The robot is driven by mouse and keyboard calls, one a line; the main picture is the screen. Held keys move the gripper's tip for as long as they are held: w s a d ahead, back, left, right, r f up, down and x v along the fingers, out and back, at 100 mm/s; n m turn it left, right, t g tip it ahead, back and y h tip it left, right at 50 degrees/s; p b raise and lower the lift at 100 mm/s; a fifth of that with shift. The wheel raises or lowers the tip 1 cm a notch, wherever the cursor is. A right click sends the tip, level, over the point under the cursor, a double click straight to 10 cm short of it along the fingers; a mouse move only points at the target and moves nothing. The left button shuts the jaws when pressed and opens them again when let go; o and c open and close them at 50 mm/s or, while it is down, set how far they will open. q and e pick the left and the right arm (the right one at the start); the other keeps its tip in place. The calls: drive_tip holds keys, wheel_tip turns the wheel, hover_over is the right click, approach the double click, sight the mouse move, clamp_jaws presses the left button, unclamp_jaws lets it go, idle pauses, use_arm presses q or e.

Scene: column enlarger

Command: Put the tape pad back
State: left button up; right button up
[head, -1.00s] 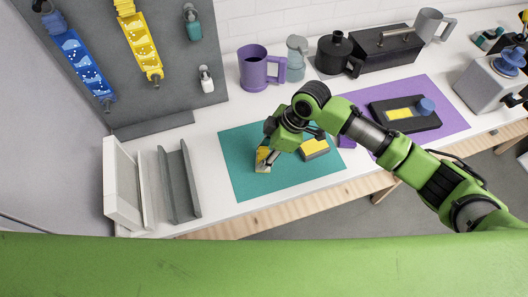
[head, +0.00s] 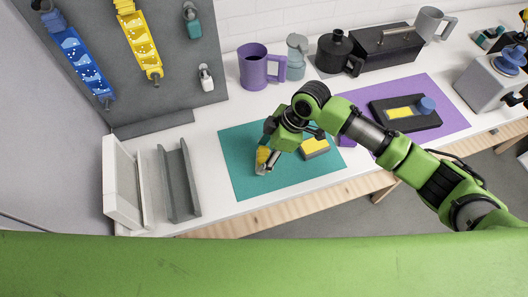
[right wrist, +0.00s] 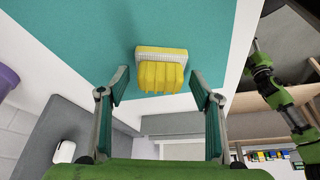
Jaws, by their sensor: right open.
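A small yellow block with a ridged front and a pale, speckled base (right wrist: 160,70) rests on the teal mat (right wrist: 100,30). In the head view it shows as a yellow patch (head: 262,155), partly hidden by my right gripper (head: 264,168). In the right wrist view my right gripper (right wrist: 159,84) is open, with its fingers apart on either side of the block's picture and nothing held. I cannot tell whether this block is the tape pad. A second yellow-topped grey block (head: 314,148) lies on the mat to the right. My left gripper does not show.
A grey upright channel (head: 180,180) and a white one (head: 124,185) stand left of the mat. A purple mug (head: 256,70) stands behind it. A dark tray (head: 405,120) lies on a purple mat (head: 452,110) to the right. The teal mat's front left is clear.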

drive_tip(key=shift+r, duration=0.1)
idle(0.3)
drive_tip(key=shift+p+v, duration=2.55)
drive_tip(key=shift+v, duration=0.1)
drive_tip(key=shift+d+r, duration=0.1)
drive_tip(key=shift+v, duration=1.15)
drive_tip(key=v, duration=1.2)
drive_tip(key=shift+s, duration=0.1)
